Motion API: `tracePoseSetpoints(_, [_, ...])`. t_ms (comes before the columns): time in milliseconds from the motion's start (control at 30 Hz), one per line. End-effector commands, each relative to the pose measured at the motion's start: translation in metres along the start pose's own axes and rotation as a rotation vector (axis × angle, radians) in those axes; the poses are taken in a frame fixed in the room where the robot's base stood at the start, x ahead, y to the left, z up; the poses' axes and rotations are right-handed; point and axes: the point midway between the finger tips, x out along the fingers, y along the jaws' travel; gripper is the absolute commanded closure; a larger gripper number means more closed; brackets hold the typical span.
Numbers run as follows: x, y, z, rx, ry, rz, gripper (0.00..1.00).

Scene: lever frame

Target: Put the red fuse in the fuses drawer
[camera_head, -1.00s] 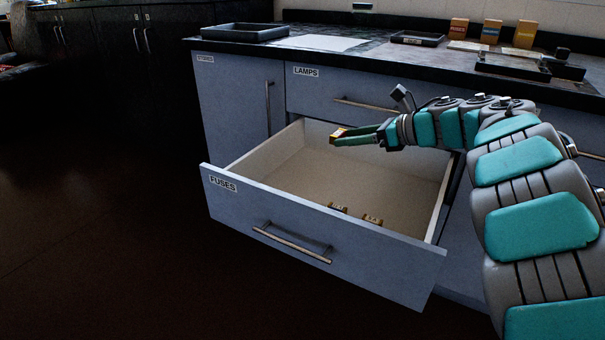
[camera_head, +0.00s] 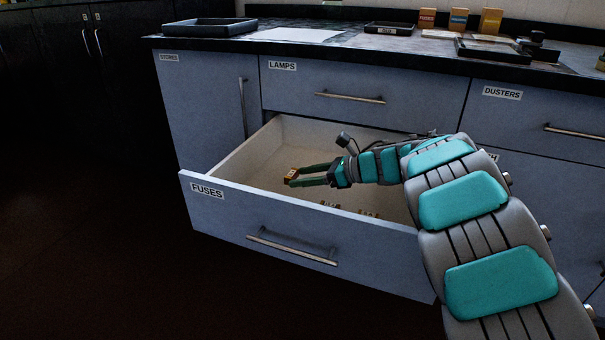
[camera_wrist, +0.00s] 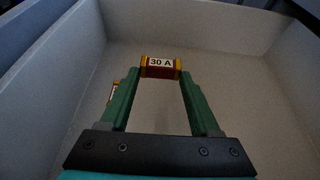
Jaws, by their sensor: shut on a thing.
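My gripper (camera_head: 291,178) is shut on the red fuse, with a finger at each end. In the wrist view the fuse (camera_wrist: 160,68) shows a dark red body, yellow end caps and a white "30 A" label. The fuses drawer (camera_head: 310,247) is pulled open, with its "FUSES" label at the front left. The gripper and fuse are over the drawer's interior, behind its front panel. In the wrist view the drawer floor (camera_wrist: 235,85) lies beneath the fuse; I cannot tell how high the fuse is above it.
Other fuses (camera_head: 368,213) lie on the drawer floor near its front, partly hidden by the front panel. The lamps drawer (camera_head: 325,92) above and the dusters drawer (camera_head: 515,115) at right are shut. Trays and small boxes (camera_head: 459,20) stand on the countertop (camera_head: 370,43).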

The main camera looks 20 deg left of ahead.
Motion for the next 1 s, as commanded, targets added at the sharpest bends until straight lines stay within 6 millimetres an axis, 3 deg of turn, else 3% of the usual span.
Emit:
tracePoseSetpoints(500, [0.019,0.0,-0.046,0.003,0.001,-0.001,0.98])
tracePoseSetpoints(1000, [0.022,0.0,-0.055,0.001,0.001,-0.001,0.98])
